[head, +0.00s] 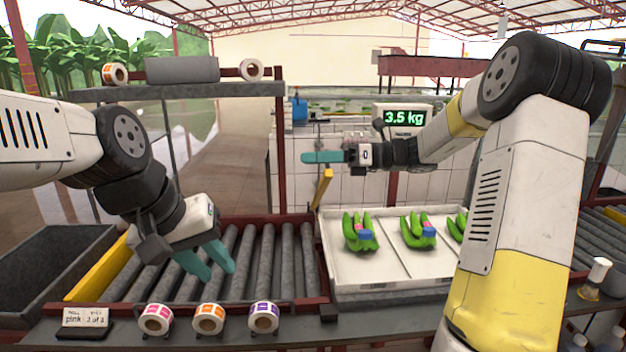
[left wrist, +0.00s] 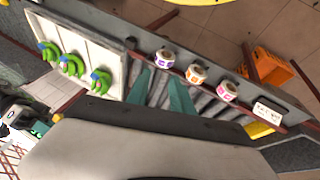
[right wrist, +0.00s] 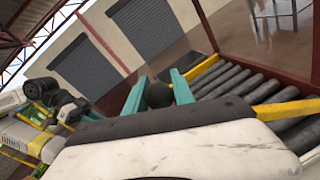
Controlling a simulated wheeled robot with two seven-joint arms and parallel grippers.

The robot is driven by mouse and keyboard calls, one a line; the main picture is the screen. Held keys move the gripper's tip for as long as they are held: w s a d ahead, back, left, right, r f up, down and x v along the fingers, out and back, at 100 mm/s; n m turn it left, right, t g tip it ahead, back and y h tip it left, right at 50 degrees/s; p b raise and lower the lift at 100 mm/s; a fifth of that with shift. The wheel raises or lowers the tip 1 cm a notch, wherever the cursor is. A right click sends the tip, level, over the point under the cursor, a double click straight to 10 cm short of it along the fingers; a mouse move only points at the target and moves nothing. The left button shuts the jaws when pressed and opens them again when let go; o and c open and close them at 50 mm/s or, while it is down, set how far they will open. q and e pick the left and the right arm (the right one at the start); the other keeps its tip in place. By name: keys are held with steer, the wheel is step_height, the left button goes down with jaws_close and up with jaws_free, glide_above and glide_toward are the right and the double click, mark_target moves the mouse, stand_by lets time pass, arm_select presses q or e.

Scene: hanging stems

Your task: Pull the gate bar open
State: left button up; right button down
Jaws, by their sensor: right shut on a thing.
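The yellow gate bar (head: 322,190) stands slanted at the right end of the roller conveyor in the head view. My right gripper (head: 323,157) is right at its upper end, with the teal fingers level. In the right wrist view a dark round knob (right wrist: 158,95) sits between the fingers, and the gripper is shut on it. It looks like the bar's handle, but the join is hidden. My left gripper (head: 208,262) is open and empty above the rollers; its two fingers show apart in the left wrist view (left wrist: 160,92).
The roller conveyor (head: 262,255) is bare. A white tray (head: 390,272) with green banana bunches (head: 358,232) lies to its right. Label rolls (head: 209,318) and a card (head: 86,318) line the front ledge. A scale display (head: 404,117) reads 3.5 kg. A dark bin (head: 55,265) is at left.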

arm_select(q)
steer(key=d+f+n+g+h, duration=0.2)
steer(key=d+n, duration=0.1)
steer(key=d+n+g+h, duration=0.1)
steer(key=d+n+g, duration=0.1)
steer(key=shift+d+f, duration=0.25)
steer(key=shift+f, duration=0.15)
jaws_close()
steer(key=w+d+r+n+g+h, duration=0.2)
steer(key=w+d+n+h, duration=0.6)
steer(key=n, duration=0.4)
steer(key=w+a+f+n+t+h, duration=0.1)
steer(key=w+a+n+t+h, duration=0.15)
steer(key=w+n, duration=0.2)
steer(key=w+a+f+n+t+h, duration=0.1)
steer(key=w+n+t+h, duration=0.1)
steer(key=w+n+h, duration=0.3)
steer(key=w+d+r+y, duration=0.1)
steer(key=w+d+r, duration=0.1)
steer(key=d+r, duration=0.1)
steer(key=w+d+r+m, duration=0.1)
steer(key=w+d+r, duration=0.1)
steer(key=d, duration=0.4)
steer(key=shift+w+d+r+y, duration=0.15)
steer(key=shift+w+r+y, duration=0.05)
steer(key=shift+r+y, duration=0.2)
